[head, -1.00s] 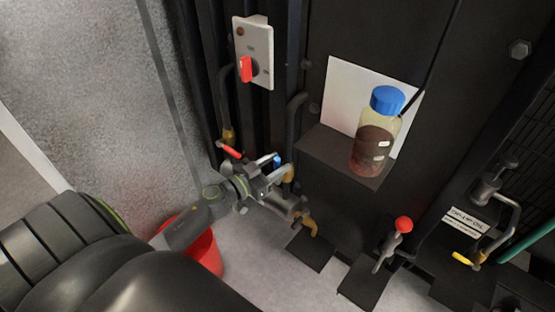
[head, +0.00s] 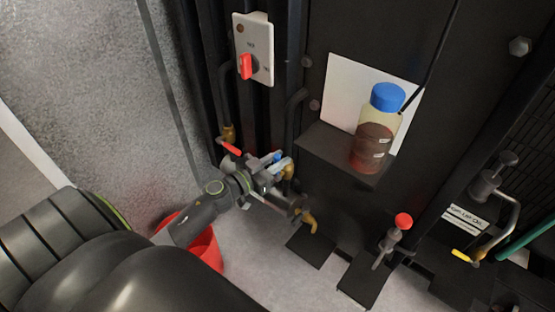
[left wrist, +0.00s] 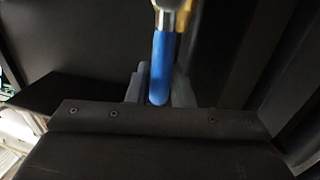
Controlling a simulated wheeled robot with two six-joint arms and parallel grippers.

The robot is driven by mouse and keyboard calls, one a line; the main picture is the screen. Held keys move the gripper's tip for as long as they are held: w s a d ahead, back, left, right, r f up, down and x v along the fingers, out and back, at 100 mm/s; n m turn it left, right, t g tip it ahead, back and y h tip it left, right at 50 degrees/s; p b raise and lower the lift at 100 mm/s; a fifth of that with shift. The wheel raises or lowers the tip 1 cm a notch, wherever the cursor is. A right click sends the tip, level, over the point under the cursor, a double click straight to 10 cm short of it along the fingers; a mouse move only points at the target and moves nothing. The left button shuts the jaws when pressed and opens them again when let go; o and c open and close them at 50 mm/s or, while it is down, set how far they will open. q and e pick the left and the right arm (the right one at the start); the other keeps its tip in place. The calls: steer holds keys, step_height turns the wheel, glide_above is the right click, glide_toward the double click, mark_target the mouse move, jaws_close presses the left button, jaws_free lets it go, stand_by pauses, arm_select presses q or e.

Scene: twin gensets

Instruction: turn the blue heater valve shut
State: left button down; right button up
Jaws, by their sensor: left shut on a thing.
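The blue heater valve handle (head: 277,157) shows as a small blue piece at my left gripper, beside brass pipe fittings on the dark machine. My left gripper (head: 277,168) comes in from the lower left and is shut on the handle. In the left wrist view the blue handle (left wrist: 161,66) points along the picture's height. Its lower end lies at the grey fingers of the gripper, and its upper end meets bare metal and a brass part. The rest of the valve body is largely hidden by the gripper. My right gripper is not in view.
A red-handled valve (head: 232,149) sits close to the upper left of the gripper. A red bucket (head: 207,250) stands below my arm. A switch box (head: 253,50) with a red knob is above. A blue-capped bottle (head: 376,130) stands on a shelf to the right.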

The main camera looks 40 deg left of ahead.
arm_select(q)
steer(key=shift+a, duration=0.15)
steer(key=a+f+n+t+y+b, duration=0.2)
steer(key=a+f+n, duration=0.5)
steer(key=n, duration=1.3)
steer(key=shift+w+a+f+t+y+b, duration=0.25)
steer(key=shift+f+t+y+b, duration=0.15)
steer(key=shift+y, duration=0.4)
steer(key=shift+n, duration=0.3)
steer(key=c, duration=1.3)
jaws_free()
